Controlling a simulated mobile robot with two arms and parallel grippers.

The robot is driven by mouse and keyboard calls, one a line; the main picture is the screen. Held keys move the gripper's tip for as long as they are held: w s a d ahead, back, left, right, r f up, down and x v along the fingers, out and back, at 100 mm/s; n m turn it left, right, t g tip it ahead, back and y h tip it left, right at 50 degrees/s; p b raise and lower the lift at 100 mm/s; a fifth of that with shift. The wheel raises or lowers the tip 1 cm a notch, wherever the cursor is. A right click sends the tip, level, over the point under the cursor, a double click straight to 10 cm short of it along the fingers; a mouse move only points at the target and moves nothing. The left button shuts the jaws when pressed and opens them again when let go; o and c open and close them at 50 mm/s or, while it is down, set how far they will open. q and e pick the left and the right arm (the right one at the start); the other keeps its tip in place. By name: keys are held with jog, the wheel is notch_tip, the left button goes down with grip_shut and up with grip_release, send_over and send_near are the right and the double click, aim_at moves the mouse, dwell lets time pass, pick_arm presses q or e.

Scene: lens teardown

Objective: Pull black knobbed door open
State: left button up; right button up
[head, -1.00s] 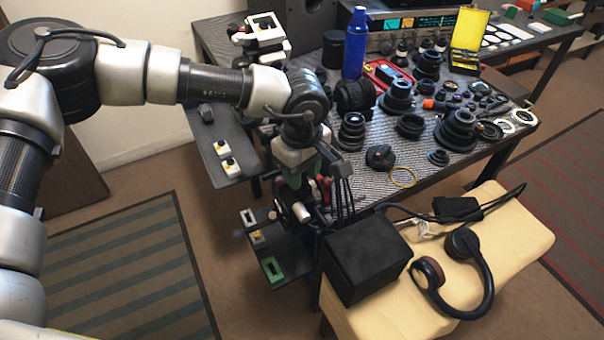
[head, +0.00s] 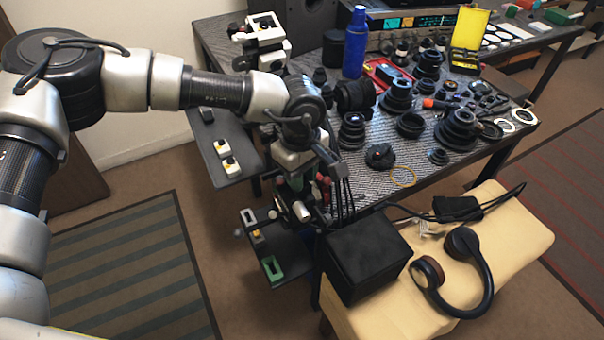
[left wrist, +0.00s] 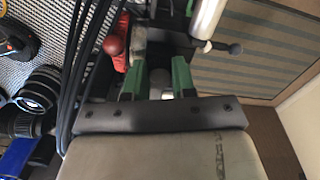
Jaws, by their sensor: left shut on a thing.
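My left gripper (head: 297,195) hangs low beside the near edge of the table, among small rods, knobs and dark panels. In the left wrist view its two green fingers (left wrist: 157,82) close around a small grey part (left wrist: 160,80), mostly hidden between them. A small black ball knob (left wrist: 237,48) on a thin rod stands apart, to the right of the fingers. It also shows dimly in the head view (head: 239,233), left of the gripper. A red ball knob (left wrist: 113,45) is left of the fingers. I cannot clearly make out the door panel. My right gripper is out of view.
A black box (head: 365,262) and headphones (head: 465,270) rest on a cream bench (head: 515,245) right of the gripper. The table above it is crowded with lenses and a blue bottle (head: 355,45). A dark shelf with a green holder (head: 271,267) is below. Black cables (left wrist: 85,60) run close by.

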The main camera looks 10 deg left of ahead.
pick_arm(q)
jog(key=shift+w+a+r+g+h, duration=0.15)
jog(key=shift+w+g+h, duration=0.15)
jog(key=shift+g, duration=0.2)
jog(key=shift+w+a+r+g+h, duration=0.1)
jog(key=shift+w+a+g+h, duration=0.15)
jog(key=shift+g+h, duration=0.3)
jog(key=g, duration=0.1)
jog(key=w+h+b, duration=0.1)
jog(key=g+b, duration=0.1)
jog(key=shift+w+a+r+g+h, duration=0.15)
jog(key=shift+a+r+g+h, duration=0.1)
jog(key=shift+a+g, duration=0.1)
jog(key=shift+w+a, duration=0.1)
jog(key=shift+w+r+g+h+b, duration=0.1)
jog(key=shift+r+g+h+b, duration=0.05)
jog(key=shift+g+h+b, duration=0.2)
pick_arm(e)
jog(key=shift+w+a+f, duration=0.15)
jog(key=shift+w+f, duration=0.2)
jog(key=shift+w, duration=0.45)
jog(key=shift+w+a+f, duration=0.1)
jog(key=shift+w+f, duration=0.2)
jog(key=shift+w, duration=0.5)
pick_arm(q)
jog(key=o, duration=0.7)
jog(key=shift+c, duration=0.2)
